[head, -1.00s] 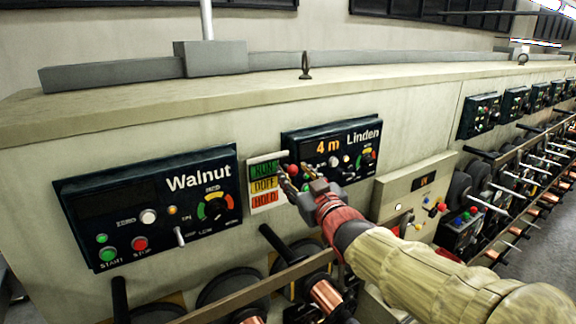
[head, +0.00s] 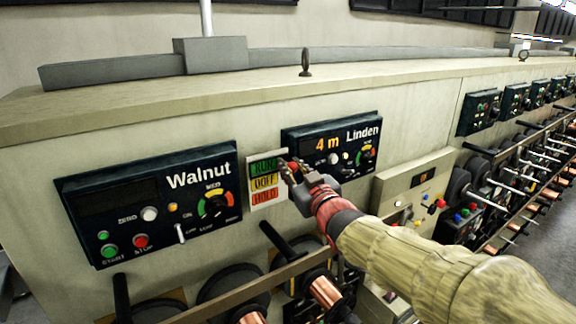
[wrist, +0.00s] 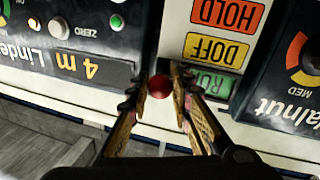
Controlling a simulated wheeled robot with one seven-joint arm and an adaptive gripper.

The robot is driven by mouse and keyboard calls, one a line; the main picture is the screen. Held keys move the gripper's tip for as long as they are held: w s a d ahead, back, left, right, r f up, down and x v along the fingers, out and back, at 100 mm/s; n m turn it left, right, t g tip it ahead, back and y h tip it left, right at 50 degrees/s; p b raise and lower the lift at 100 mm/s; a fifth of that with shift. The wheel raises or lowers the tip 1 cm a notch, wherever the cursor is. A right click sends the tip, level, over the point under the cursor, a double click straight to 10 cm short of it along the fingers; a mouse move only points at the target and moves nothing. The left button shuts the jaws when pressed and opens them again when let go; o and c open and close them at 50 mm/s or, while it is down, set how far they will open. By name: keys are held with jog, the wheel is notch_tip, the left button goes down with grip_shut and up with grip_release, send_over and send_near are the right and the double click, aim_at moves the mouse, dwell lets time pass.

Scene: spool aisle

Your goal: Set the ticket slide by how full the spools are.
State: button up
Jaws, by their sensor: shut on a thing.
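The ticket plate (head: 252,192) is white with green RUN, yellow DOFF and orange-red HOLD labels, top to bottom. It is mounted between the Walnut panel (head: 150,200) and the Linden panel (head: 300,142). A red ball knob (wrist: 160,87) sits beside the plate, about level with RUN. My gripper (head: 294,165) is shut on this knob, one finger on each side; the wrist view shows the grip upside down (wrist: 160,82). Linden's display reads "4 m"; Walnut's display is dark. Copper-wound spools (head: 325,292) show below, partly cut off, and how full they are is hard to tell.
A rail (head: 245,288) and black handles run below the panels. More panels and spindles (head: 510,175) line the aisle to the right.

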aim_at(286, 190)
grip_shut()
jog(key=shift+f+b, duration=4.35)
jog(key=shift+f, duration=0.2)
jog(key=o, duration=0.7)
grip_release()
jog(key=shift+o, duration=0.2)
jog(key=shift+s, duration=0.1)
